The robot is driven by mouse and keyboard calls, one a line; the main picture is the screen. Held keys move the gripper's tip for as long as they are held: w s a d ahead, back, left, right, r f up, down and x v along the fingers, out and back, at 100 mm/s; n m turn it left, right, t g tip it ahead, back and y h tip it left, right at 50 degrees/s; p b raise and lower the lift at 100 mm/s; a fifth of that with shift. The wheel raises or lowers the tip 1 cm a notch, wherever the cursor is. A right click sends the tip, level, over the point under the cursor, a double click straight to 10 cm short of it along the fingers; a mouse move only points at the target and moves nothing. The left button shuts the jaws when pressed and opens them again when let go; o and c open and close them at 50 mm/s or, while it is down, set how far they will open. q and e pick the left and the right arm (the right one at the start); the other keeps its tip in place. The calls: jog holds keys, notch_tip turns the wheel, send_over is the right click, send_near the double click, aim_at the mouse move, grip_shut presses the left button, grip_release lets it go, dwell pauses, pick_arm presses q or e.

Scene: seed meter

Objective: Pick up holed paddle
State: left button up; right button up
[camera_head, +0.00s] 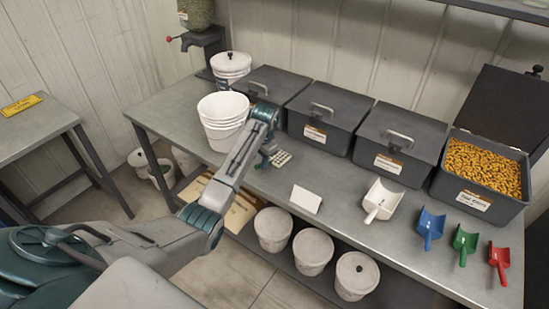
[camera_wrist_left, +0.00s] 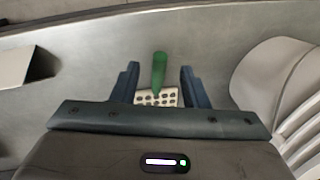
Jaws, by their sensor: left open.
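The holed paddle (camera_wrist_left: 157,97) shows in the left wrist view as a pale plate with rows of holes and a green handle (camera_wrist_left: 160,68). It lies on the grey metal table, between the fingers of my left gripper (camera_wrist_left: 159,85) as seen in that view. The jaws are open, and I cannot tell how far above the paddle they are. My right gripper is not in view.
A stack of white buckets (camera_head: 222,108) stands close left of my left gripper. Lidded dark bins (camera_head: 325,125) line the back. A small white card (camera_head: 306,199), a white scoop (camera_head: 381,199) and coloured scoops (camera_head: 430,226) lie to the right. An open bin holds orange pellets (camera_head: 485,168).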

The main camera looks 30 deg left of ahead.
aim_at(259, 165)
pick_arm(q)
jog(key=shift+f, duration=0.25)
jog(key=f, duration=0.1)
jog(key=f+p, duration=0.2)
jog(key=shift+w+a+f, duration=0.15)
jog(key=shift+w+a, duration=0.05)
jog(key=shift+a, duration=0.1)
jog(key=shift+a+f, duration=0.1)
jog(key=shift+f, duration=0.55)
grip_shut()
